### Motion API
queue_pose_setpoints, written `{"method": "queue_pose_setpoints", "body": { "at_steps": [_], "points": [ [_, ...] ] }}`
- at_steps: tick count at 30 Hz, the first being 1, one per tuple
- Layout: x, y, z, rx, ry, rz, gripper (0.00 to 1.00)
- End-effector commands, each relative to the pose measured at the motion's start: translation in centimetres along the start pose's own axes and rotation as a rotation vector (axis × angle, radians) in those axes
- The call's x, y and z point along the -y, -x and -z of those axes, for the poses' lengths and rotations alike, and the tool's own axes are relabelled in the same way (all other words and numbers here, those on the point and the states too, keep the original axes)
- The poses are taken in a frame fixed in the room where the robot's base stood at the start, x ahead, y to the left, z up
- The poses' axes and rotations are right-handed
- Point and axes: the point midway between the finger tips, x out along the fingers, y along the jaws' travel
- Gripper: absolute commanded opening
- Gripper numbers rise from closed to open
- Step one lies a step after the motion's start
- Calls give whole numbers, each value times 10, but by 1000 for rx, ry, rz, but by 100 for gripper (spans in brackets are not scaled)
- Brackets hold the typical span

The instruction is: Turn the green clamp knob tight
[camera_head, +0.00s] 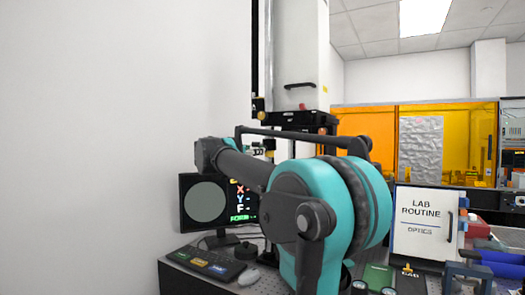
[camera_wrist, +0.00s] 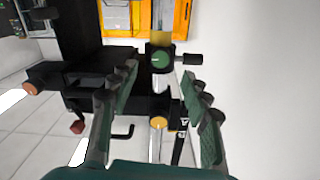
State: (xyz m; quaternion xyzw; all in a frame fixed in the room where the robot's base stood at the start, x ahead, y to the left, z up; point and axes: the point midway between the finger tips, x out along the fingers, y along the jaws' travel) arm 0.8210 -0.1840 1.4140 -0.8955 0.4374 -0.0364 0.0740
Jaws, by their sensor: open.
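The green clamp knob (camera_wrist: 160,60) is a round green face with a short pale mark, set in a dark clamp block in the wrist view. My gripper (camera_wrist: 159,75) is open, with one dark green finger at each side of the picture. The knob shows between and just beyond the fingertips, and nothing is held. I see no contact between fingers and knob. In the head view, my arm covers the middle, and I cannot make out the green knob or my gripper there.
A black side handle (camera_wrist: 192,59) sticks out right of the knob. A yellow-capped knob (camera_wrist: 158,123) sits lower on the post, and a red knob (camera_wrist: 77,127) is at lower left. In the head view, a monitor (camera_head: 207,203), keyboard (camera_head: 205,264) and lab routine sign (camera_head: 421,222) stand on the bench.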

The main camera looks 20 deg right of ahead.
Motion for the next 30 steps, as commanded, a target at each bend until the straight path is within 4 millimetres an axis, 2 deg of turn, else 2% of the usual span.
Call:
{"method": "queue_pose_setpoints", "body": {
  "at_steps": [1,6,12,18,25,30],
  "points": [
    [-1,-12,0,0,0,-3,48],
    [-1,-42,0,0,0,-3,48],
    [0,-67,0,0,0,-1,48],
    [0,-75,0,0,0,0,48],
    [0,-76,0,1,0,0,48],
    [0,-75,0,1,0,0,28]
  ]
}}
